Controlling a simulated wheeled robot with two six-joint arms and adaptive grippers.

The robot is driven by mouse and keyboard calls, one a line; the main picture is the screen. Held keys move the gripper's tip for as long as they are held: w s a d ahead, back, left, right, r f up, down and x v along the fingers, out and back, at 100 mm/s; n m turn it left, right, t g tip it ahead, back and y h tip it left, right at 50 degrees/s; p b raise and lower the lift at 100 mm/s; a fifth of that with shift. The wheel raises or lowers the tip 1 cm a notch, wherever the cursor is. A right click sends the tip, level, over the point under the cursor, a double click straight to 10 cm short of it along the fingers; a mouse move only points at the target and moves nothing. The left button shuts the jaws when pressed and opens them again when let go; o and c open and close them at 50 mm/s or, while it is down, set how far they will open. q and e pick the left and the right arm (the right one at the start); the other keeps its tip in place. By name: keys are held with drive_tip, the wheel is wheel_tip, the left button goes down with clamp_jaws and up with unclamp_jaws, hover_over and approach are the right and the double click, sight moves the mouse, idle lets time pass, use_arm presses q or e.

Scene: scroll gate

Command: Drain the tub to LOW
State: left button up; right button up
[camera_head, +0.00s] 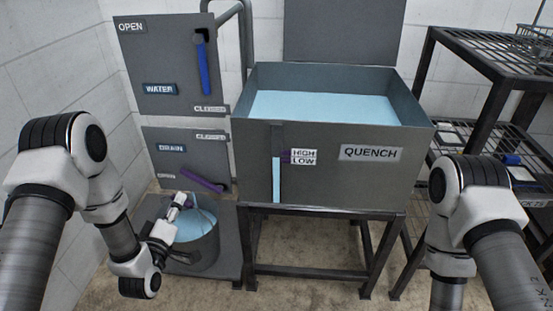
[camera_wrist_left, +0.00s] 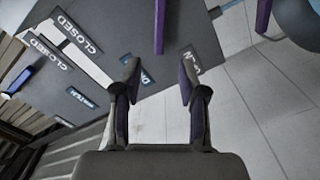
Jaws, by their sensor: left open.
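The grey QUENCH tub (camera_head: 350,178) holds light blue water (camera_head: 322,105). In its sight strip (camera_head: 277,178) the blue column tops out near the HIGH/LOW label (camera_head: 303,157). The purple DRAIN lever (camera_head: 201,180) slants along the lower panel (camera_head: 185,160), its left end towards OPEN. It seems to show in the left wrist view (camera_wrist_left: 160,25) too, ahead of the jaws. A pale blue stream (camera_head: 196,207) appears to fall below it into a bucket (camera_head: 195,252). My left gripper (camera_head: 184,200) is open and empty, just below the lever's left end. My right gripper is out of view.
The blue WATER lever (camera_head: 203,65) hangs down on the upper panel (camera_head: 160,55), its end towards CLOSED. The tub stands on a dark metal stand (camera_head: 320,212). A dark wire rack (camera_head: 490,90) is at right. A white block wall is at left.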

sight(201, 181)
use_arm(q)
clamp_jaws()
drive_tip(key=a+f+n+t+h+b, duration=0.1)
drive_tip(key=a+f+n+h+b, duration=0.1)
drive_tip(key=f+n+b, duration=0.45)
drive_tip(key=a+f+n+t+h+b, duration=0.1)
drive_tip(key=a+f+n+b, duration=0.2)
drive_tip(key=n, duration=0.7)
drive_tip(key=w+d+r+b, duration=0.4)
drive_tip(key=w+r, duration=0.3)
drive_tip(key=w, duration=0.2)
drive_tip(key=shift+w+b, duration=0.4)
drive_tip(key=shift+b, duration=0.2)
